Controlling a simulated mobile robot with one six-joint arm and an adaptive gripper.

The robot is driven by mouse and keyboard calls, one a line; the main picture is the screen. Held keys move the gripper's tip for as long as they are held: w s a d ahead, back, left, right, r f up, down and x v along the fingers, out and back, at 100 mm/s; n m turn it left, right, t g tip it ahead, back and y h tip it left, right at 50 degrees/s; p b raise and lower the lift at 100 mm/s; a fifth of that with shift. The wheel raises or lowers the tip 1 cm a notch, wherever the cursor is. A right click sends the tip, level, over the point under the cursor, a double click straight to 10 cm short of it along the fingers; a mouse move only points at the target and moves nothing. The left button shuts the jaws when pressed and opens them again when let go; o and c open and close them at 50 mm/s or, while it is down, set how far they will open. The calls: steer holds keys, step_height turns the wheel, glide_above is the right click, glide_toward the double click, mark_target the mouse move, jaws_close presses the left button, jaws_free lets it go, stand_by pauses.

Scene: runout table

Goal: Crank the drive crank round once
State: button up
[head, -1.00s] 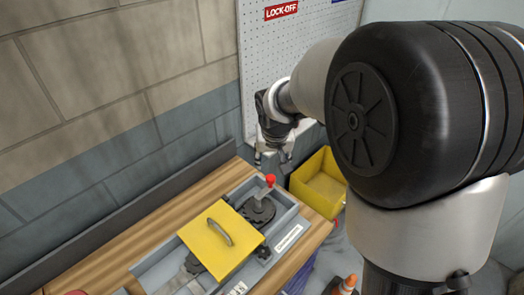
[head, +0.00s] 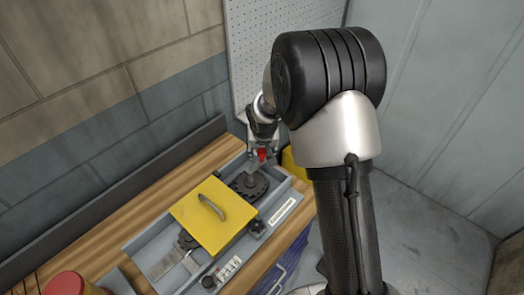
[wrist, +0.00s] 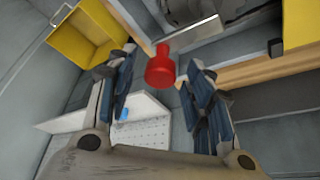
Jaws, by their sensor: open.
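The drive crank's red knob (head: 262,155) stands on a crank arm over a dark round toothed wheel (head: 249,186) at the far end of the grey trough (head: 152,262). My gripper (head: 261,146) is at the knob, pointing down, and partly hides it. In the wrist view the red knob (wrist: 160,70) shows between the two open fingers, near the level of their tips, with a visible gap on each side. I cannot tell from these frames how far the fingers reach down past the knob.
A yellow cover with a grey handle (head: 200,218) lies across the trough next to the wheel. A yellow bin (wrist: 88,36) stands beyond the bench end, partly hidden by my arm. The wall and pegboard (head: 285,50) are behind. A red-lidded container (head: 65,284) sits at front left.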

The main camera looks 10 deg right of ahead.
jaws_close()
stand_by(0.7)
